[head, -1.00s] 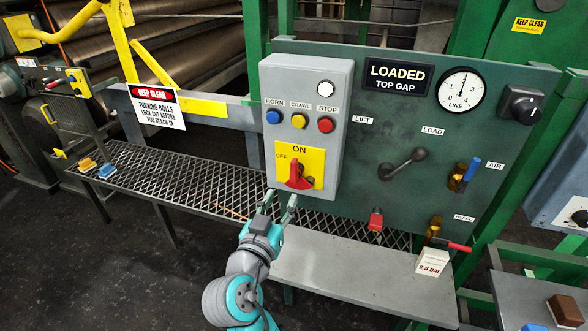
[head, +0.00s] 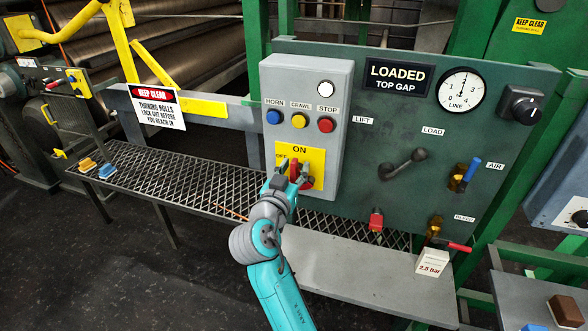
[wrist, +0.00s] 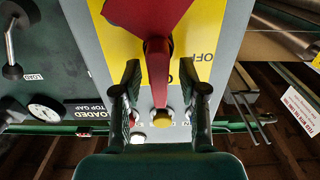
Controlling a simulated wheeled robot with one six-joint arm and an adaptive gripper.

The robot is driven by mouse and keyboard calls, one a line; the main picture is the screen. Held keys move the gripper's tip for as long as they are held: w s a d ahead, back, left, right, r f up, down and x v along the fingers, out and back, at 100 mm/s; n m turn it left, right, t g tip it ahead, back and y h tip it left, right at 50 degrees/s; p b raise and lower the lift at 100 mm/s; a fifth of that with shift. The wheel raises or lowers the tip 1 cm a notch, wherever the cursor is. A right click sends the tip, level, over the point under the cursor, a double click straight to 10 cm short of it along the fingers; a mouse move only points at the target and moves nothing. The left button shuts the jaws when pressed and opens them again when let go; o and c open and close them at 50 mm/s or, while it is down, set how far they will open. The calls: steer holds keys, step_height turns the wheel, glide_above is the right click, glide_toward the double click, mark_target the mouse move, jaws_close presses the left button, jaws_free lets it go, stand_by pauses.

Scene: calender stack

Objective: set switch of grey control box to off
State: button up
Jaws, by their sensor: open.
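The grey control box (head: 344,90) stands upright on the left of the green panel. Its red switch handle (head: 294,168) sits on a yellow plate (head: 315,158) marked ON at the top and OFF at the left. The handle points up towards ON. My gripper (head: 290,178) is at the switch and hides part of it and of the plate. In the wrist view the open fingers of my gripper (wrist: 160,78) lie on either side of the red handle (wrist: 158,60), with gaps showing beside it. That view is turned over, with OFF on the right.
Blue (head: 273,117), yellow (head: 299,121) and red (head: 325,125) buttons sit above the switch, with a white lamp (head: 325,88) over them. A grey lever (head: 402,163) and valves are on the green panel (head: 385,110) to the right. A mesh shelf (head: 190,180) lies below left.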

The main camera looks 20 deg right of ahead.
jaws_close()
steer(key=shift+n, duration=0.4)
steer(key=shift+w+a+f+n, duration=0.3)
steer(key=shift+f+n, duration=0.1)
steer(key=shift+n, duration=2.45)
steer(key=shift+w+a+f+n, duration=0.2)
steer(key=shift+a+f+n, duration=0.2)
steer(key=shift+n, duration=2.5)
steer(key=shift+w+a+f+n, duration=0.25)
steer(key=shift+f+n, duration=0.2)
steer(key=shift+n, duration=2.4)
